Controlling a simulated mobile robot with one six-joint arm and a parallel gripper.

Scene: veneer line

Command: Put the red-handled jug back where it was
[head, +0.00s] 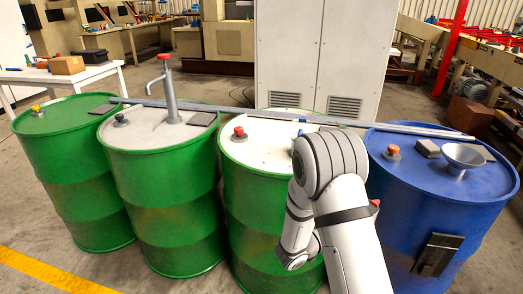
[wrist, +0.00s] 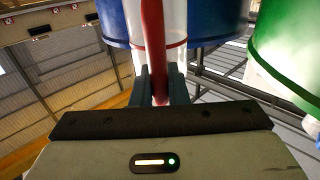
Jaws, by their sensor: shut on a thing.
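In the wrist view my gripper (wrist: 160,82) is shut on the red handle of the red-handled jug (wrist: 173,22). The handle runs up the picture from between the two dark fingers. Part of the jug's white body shows behind the handle, with the blue drum beyond. The jug's top and base cannot be made out. In the head view my arm hides the gripper and most or all of the jug. A small red patch (head: 375,203) shows at the arm's right edge; I cannot tell whether it is the handle.
Three green drums (head: 182,220) and a blue drum (head: 405,265) stand in a row. A long metal bar (head: 220,108) lies across their tops. A hand pump (head: 170,95) stands on the second drum, and a grey funnel (head: 463,157) on the blue one. A white table (head: 60,78) stands at left.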

